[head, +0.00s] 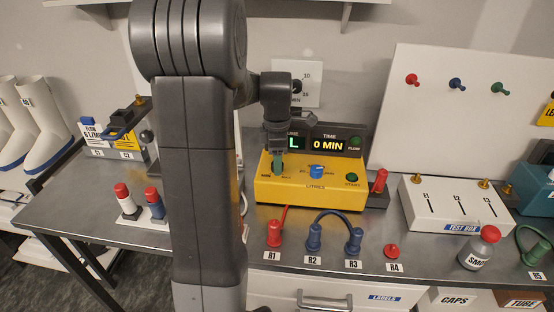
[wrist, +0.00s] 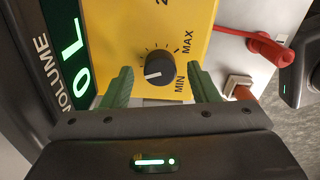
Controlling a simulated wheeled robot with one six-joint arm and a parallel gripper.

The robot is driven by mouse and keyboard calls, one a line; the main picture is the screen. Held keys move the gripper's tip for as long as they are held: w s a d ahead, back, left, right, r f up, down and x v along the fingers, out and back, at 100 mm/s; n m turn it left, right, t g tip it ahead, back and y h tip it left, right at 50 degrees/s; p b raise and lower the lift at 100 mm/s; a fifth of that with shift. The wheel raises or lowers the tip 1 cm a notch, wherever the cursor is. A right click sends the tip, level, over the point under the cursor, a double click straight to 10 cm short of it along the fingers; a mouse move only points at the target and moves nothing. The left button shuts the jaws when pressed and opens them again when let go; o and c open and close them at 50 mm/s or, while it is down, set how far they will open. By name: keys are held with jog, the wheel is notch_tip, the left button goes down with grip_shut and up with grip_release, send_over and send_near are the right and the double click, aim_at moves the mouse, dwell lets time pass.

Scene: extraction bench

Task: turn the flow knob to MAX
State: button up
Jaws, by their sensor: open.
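The yellow box (head: 310,190) stands on the bench, with the flow knob on its panel. In the wrist view the flow knob (wrist: 159,67) is black and round, with MIN and MAX lettered to its right. Its white pointer line points left and slightly down, away from both words. My gripper (wrist: 160,71) is open, one green finger on each side of the knob, with visible gaps. In the head view my gripper (head: 278,164) is over the left part of the panel and hides the knob.
A blue knob (head: 316,171) and a green button (head: 351,178) are on the same panel. The display (head: 328,144) behind reads 0 MIN. A red plug (head: 378,183) stands right of the box. Plugs R1 (head: 274,236) and R2 (head: 313,238) stand in front.

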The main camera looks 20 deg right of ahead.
jog(key=shift+f, duration=0.35)
jog(key=c, duration=1)
